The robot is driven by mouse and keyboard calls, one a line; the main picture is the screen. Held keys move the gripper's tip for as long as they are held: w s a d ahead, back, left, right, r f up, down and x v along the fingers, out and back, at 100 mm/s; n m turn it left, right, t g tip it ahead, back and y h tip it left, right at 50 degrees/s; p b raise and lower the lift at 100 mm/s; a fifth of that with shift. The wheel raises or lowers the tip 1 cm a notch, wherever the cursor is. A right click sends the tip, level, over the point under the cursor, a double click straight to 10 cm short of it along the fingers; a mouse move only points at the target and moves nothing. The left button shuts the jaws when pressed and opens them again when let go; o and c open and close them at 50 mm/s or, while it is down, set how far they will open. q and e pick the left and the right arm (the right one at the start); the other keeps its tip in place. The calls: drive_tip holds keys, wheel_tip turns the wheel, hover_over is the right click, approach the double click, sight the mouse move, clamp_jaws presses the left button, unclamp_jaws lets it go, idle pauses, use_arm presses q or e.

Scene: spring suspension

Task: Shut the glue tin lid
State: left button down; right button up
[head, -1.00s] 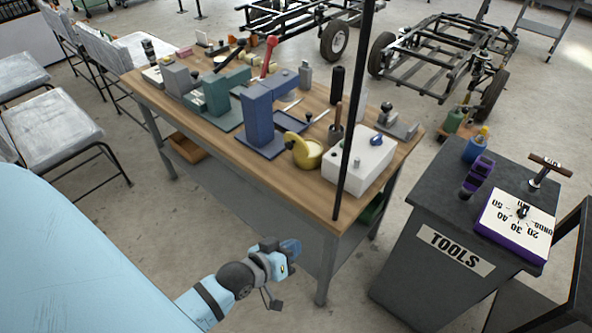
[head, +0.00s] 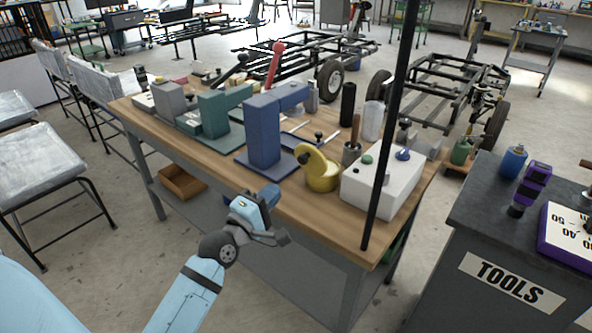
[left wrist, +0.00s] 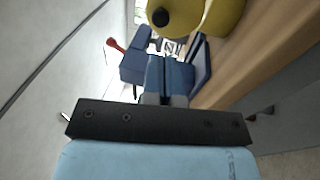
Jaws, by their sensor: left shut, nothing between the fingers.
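The yellow glue tin (head: 322,178) stands on the wooden workbench near its front edge. Its yellow lid (head: 309,157) is tilted up at the left of the tin, with a dark knob on it. In the left wrist view the yellow lid (left wrist: 185,17) and its black knob fill the top, beyond the fingers. My left gripper (head: 270,196) is shut and empty, in front of the bench edge, to the left of the tin and apart from it. Its blue fingers show in the left wrist view (left wrist: 168,75). My right gripper is in neither view.
A blue press (head: 264,130) stands left of the tin and a white box (head: 382,188) stands right of it. A cup with a wooden handle (head: 352,152) is behind. A thin black post (head: 388,130) rises at the bench's right. A dark tools cabinet (head: 470,220) stands further right.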

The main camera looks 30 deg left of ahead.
sight(302, 161)
use_arm(q)
drive_tip(key=w, duration=0.3)
drive_tip(key=w+r, duration=0.1)
drive_tip(key=w, duration=0.5)
drive_tip(key=shift+w+r+b, duration=0.25)
drive_tip(key=shift+w+b, duration=0.05)
drive_tip(key=shift+b, duration=0.1)
